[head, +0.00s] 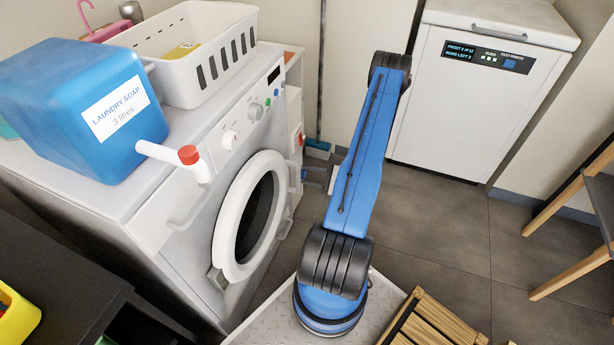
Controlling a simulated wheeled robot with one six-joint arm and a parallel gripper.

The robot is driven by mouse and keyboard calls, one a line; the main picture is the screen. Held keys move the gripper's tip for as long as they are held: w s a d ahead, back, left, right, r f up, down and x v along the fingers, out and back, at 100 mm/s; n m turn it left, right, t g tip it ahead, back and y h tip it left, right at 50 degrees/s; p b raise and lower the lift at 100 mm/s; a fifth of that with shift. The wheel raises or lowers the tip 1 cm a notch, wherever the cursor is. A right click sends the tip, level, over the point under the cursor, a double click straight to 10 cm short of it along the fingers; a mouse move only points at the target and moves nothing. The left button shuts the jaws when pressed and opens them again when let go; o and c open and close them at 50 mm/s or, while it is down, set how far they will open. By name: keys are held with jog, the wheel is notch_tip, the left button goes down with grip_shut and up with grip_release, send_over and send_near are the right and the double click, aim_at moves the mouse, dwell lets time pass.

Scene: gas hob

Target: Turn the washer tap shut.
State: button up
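A small red part (300,138) shows on a white panel just past the washer's far front corner. It may be the washer tap, but it is too small to tell, and I cannot tell how its handle is turned. My blue arm stands in front of the washer. A dark grey part that seems to be my gripper (315,178) sticks out left from behind the arm, below the red part and apart from it. The arm hides most of it, and its fingers are not clear. A small blue part shows at its left end.
A white appliance (480,95) stands at the back.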

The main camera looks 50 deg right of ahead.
jog(key=shift+o, duration=0.7)
jog(key=shift+s+d, duration=0.1)
jog(key=shift+s, duration=0.05)
jog(key=v, duration=1.7)
